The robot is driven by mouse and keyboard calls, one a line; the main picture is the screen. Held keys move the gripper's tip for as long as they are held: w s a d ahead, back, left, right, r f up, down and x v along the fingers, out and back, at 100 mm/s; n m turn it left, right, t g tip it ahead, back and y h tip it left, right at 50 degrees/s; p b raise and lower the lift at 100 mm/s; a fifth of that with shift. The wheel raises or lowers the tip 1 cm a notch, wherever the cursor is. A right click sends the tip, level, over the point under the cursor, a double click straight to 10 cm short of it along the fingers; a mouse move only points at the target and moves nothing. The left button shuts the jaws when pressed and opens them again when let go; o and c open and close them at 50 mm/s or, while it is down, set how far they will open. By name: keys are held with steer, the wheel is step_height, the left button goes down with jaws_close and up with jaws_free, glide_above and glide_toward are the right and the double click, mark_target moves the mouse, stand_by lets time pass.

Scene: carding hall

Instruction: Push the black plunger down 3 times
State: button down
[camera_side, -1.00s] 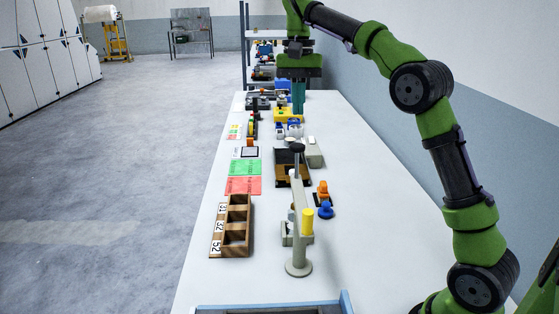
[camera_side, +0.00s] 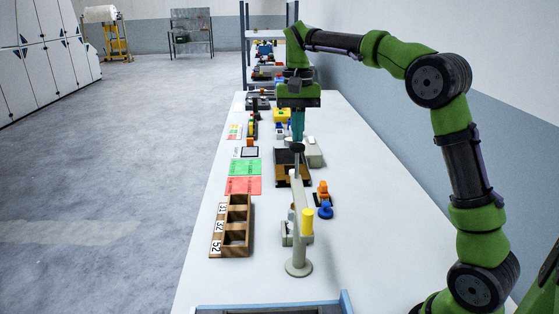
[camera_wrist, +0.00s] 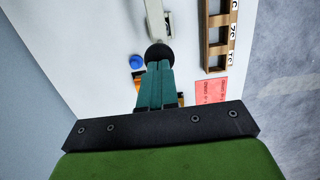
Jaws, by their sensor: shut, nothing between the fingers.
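The black plunger (camera_side: 297,147) is a round dark knob on top of a slim, pale grey upright stand (camera_side: 299,267) with a round foot. In the wrist view the plunger (camera_wrist: 158,53) shows just beyond my fingertips, with part of the pale stand (camera_wrist: 156,15) behind it. My gripper (camera_side: 297,138) points straight down with its teal fingers shut and empty. The fingertips (camera_wrist: 159,65) are directly over the plunger or very near its top. I cannot tell whether they touch it.
A wooden tray (camera_side: 225,252) with number labels lies to the left, near red (camera_side: 243,186) and green (camera_side: 245,167) cards. A yellow cylinder (camera_side: 307,222) and a blue knob (camera_side: 325,211) stand close to the stand. The table (camera_side: 380,250) is clear at the right front.

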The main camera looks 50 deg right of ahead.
glide_above(296, 176)
step_height(296, 176, down, 7)
steer(key=shift+f, duration=0.2)
steer(key=shift+w+d+r, duration=0.25)
steer(key=shift+w+d, duration=0.3)
steer(key=shift+w+d+r, duration=0.25)
steer(key=shift+w+d, duration=0.25)
steer(key=shift+r, duration=0.1)
step_height(296, 176, up, 12)
steer(key=shift+w+d, duration=0.45)
steer(key=shift+s, duration=0.1)
stand_by(0.5)
